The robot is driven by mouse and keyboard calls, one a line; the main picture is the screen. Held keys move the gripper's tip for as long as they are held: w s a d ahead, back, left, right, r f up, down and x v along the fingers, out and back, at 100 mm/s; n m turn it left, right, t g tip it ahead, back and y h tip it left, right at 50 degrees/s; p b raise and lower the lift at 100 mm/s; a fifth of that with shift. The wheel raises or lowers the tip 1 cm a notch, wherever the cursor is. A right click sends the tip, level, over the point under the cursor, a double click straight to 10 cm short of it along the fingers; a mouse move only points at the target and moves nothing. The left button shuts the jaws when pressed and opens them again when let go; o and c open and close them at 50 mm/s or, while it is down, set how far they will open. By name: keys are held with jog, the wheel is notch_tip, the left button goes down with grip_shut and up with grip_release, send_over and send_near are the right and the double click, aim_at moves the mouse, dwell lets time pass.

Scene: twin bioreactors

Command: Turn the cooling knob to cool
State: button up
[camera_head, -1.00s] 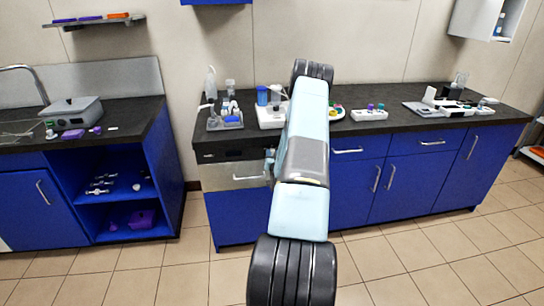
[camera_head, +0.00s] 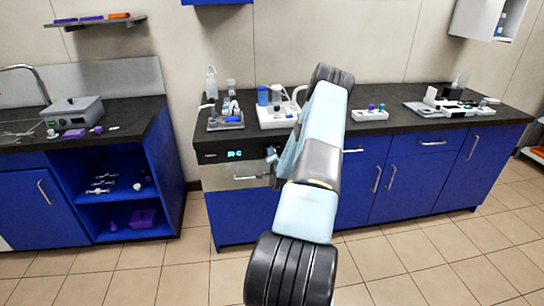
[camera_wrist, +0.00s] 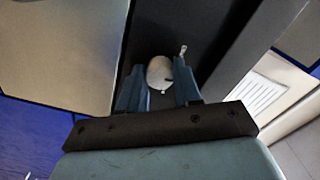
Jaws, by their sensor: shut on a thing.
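The cooling knob (camera_wrist: 159,70) is a round pale knob with a small dark mark, set on a dark panel in the wrist view. My gripper (camera_wrist: 160,84) has its two blue fingers on either side of the knob and is shut on it. In the head view my gripper (camera_head: 272,157) is at the right end of the dark front panel under the counter. The knob cannot be made out there. A display (camera_head: 234,154) on that panel shows lit cyan characters, too small to read.
Above the panel, the black counter (camera_head: 408,121) carries a grey tray with bottles (camera_head: 226,122), a white device (camera_head: 277,117) and a white rack (camera_head: 370,115). A drawer handle (camera_head: 250,177) is just below the panel. Tiled floor is clear in front of the cabinets.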

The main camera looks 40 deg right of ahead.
jog(key=shift+w+m, duration=0.15)
jog(key=shift+m, duration=0.85)
jog(key=o, duration=1)
jog(key=shift+o, duration=0.2)
jog(key=v, duration=1.4)
jog(key=shift+w+f, duration=0.1)
jog(key=shift+f, duration=0.05)
